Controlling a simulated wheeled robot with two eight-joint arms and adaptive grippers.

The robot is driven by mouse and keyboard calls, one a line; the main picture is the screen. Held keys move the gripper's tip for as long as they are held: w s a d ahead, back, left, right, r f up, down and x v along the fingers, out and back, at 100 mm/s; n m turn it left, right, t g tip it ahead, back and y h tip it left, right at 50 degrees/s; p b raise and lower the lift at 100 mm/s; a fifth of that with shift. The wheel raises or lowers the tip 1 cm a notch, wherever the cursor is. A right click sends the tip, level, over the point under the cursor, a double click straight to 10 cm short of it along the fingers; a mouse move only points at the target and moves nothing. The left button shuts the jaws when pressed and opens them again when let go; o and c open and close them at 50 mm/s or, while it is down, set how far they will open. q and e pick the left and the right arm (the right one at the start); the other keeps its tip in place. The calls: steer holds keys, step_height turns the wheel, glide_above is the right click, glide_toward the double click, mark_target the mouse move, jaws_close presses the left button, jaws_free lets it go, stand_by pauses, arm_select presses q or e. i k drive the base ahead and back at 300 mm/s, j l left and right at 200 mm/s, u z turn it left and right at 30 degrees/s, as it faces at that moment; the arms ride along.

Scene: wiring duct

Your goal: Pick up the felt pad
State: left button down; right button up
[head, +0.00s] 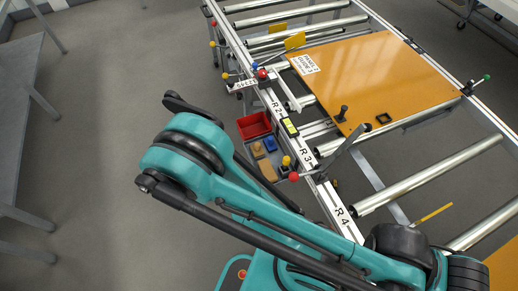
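I cannot single out the felt pad with certainty. A small grey tray beside the conveyor rail holds a flat tan piece (266,170), a smaller tan piece (258,149) and a blue block (269,144). Either tan piece could be the pad; they are too small to tell. A teal and black arm of mine crosses the lower middle, in front of the rail's near end, and its links come close to the tray in the picture. I see no gripper fingertips of either arm.
A red bin (254,126) sits just beyond the tray. The roller conveyor carries an orange panel (385,75) with a black knob (342,113) and a black square ring (384,118). A red-ball lever (294,177) stands by the rail. Open floor (100,110) lies left.

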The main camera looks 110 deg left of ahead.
mark_target(257, 151)
steer(key=u, duration=3.85)
steer(key=z, duration=2.85)
steer(key=u, duration=2.85)
steer(key=i+j, duration=0.1)
steer(key=j, duration=0.2)
steer(key=i+j, duration=0.1)
steer(key=j, duration=0.2)
